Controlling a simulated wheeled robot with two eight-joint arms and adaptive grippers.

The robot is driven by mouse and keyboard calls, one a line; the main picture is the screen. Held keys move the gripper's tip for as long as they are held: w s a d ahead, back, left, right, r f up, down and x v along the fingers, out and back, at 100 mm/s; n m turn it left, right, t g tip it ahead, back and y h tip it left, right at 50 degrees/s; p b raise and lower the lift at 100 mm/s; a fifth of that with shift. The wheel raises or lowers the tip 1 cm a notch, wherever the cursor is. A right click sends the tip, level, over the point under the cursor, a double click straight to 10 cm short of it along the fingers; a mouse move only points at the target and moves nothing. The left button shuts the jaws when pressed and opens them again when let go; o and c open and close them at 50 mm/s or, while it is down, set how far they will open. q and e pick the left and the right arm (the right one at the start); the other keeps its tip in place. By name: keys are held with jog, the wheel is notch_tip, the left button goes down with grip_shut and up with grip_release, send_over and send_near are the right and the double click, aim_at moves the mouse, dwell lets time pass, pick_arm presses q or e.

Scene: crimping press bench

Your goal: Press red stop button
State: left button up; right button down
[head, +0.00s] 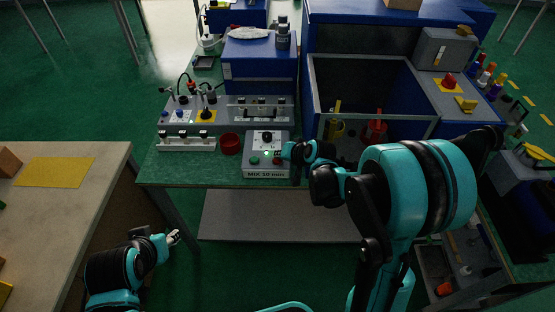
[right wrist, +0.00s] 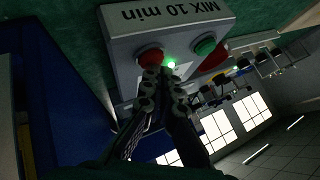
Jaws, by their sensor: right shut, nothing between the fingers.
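The grey control box labelled "MIX 10 min" (head: 266,174) sits at the front edge of the green bench in the head view. Its red button (head: 277,161) is on the right and its green button (head: 254,160) on the left. My right gripper (head: 284,152) is shut and empty, over the box close to the red button. In the right wrist view the fingertips (right wrist: 160,76) are just beside the red button (right wrist: 150,57) and partly cover it; I cannot tell whether they touch. A small green light (right wrist: 171,64) glows beside it. My left gripper (head: 175,238) is low at left, away from the box.
A red bowl (head: 230,144) stands left of the box. Behind are a grey panel with cables (head: 185,128) and a blue cabinet (head: 260,72). An open blue bay (head: 309,95) lies to the right. A beige table (head: 105,165) stands at left.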

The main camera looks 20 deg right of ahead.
aim_at(279, 161)
jog(key=shift+f, duration=0.2)
jog(key=shift+r, duration=0.15)
jog(key=shift+r+p, duration=0.55)
jog(key=shift+r, duration=0.2)
notch_tip(279, 161, up, 5)
jog(key=p, duration=0.4)
dwell(0.4)
dwell(0.5)
